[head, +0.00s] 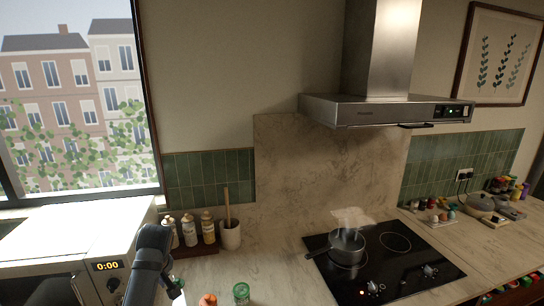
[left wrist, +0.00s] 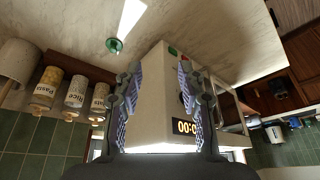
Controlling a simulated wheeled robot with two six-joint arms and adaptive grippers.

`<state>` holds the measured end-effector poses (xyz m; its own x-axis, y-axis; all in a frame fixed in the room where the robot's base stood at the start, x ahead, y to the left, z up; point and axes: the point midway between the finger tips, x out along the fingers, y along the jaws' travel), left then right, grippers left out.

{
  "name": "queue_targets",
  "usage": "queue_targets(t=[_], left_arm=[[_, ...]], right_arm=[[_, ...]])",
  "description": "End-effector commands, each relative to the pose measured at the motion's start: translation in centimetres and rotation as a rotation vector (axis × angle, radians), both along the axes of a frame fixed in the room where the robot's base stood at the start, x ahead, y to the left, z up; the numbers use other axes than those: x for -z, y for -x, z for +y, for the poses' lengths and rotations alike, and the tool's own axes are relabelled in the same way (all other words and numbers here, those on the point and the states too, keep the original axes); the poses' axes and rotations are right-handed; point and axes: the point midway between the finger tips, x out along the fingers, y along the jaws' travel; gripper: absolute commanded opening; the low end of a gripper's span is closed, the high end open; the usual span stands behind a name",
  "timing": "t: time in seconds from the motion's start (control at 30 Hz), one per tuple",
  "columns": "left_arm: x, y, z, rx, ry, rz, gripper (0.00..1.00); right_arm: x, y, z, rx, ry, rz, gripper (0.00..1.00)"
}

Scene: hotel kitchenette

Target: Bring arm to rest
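My left arm (head: 150,265) rises at the bottom left of the head view, in front of the microwave's right side. My left gripper (left wrist: 160,85) shows in the left wrist view with its two fingers wide apart and nothing between them. The microwave (left wrist: 160,118) is seen beyond the gap between the fingers, apart from them as far as I can tell. My right arm and gripper are in neither view.
The microwave (head: 60,262) stands at left. Labelled jars (head: 190,231) and a utensil crock (head: 231,235) stand behind my arm. A steaming pan (head: 347,247) sits on the black hob (head: 395,275) under the hood (head: 385,109). A green-lidded jar (head: 241,293) is at the front.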

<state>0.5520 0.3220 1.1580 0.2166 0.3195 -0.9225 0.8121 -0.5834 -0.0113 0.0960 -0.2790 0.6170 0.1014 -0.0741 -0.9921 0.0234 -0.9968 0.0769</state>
Motion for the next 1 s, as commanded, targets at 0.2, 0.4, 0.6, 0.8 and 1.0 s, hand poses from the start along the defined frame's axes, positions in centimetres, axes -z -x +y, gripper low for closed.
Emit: queue_targets(t=[0.2,0.4,0.6,0.8,1.0], left_arm=[[3.5,2.8,-0.9,0.142,-0.012,0.028,0.4],[7.2,7.1,-2.3,0.332,-0.026,0.062,0.4],[10.1,12.6,-4.1,0.553,-0.036,0.09,0.4],[11.4,17.8,-5.8,0.754,-0.044,0.104,0.4],[11.5,22.2,-7.3,0.918,-0.049,0.109,0.4]], right_arm=[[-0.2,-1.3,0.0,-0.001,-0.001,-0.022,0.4],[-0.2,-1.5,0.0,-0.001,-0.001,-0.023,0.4],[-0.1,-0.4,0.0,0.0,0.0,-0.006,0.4],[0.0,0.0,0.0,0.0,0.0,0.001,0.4],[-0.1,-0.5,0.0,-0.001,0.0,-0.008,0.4]])
